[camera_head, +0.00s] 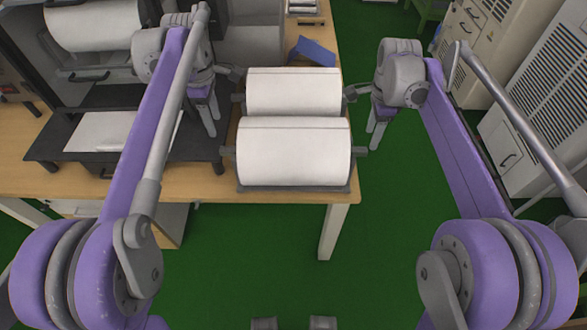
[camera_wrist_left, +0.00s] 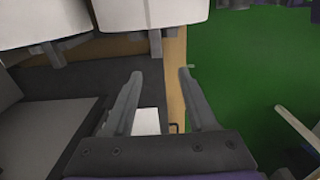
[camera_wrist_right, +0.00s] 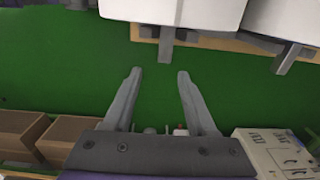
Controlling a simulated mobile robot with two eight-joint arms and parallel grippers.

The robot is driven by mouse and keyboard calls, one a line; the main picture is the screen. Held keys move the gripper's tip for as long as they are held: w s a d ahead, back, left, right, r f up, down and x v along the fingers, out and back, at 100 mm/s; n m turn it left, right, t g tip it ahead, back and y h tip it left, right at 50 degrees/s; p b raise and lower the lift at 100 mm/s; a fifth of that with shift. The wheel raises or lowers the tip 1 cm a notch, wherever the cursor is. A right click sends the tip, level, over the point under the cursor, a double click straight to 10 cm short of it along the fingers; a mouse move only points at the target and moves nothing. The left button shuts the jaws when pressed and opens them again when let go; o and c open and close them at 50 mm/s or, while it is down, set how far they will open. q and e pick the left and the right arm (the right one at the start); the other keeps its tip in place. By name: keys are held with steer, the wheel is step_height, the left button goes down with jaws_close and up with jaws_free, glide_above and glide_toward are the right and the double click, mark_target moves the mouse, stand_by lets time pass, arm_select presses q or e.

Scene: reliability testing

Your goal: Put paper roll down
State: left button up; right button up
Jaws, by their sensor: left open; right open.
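Two white paper rolls lie side by side on a dark rack (camera_head: 290,188) at the table's right end: a near roll (camera_head: 293,155) and a far roll (camera_head: 293,92). A third paper roll (camera_head: 95,22) sits in the machine at the back left. My left gripper (camera_head: 211,128) is open and empty, just left of the rack. In the left wrist view its fingers (camera_wrist_left: 160,90) are apart, below the rolls' spindle ends. My right gripper (camera_head: 374,140) is open and empty, right of the rack. In the right wrist view its fingers (camera_wrist_right: 158,80) are spread over the green floor.
The wooden table (camera_head: 215,185) holds a dark machine (camera_head: 45,155) with a white sheet (camera_head: 98,132) on the left. A blue object (camera_head: 312,50) lies behind the rolls. Pale cabinets (camera_head: 520,150) stand at the right.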

steer(key=shift+r, duration=2)
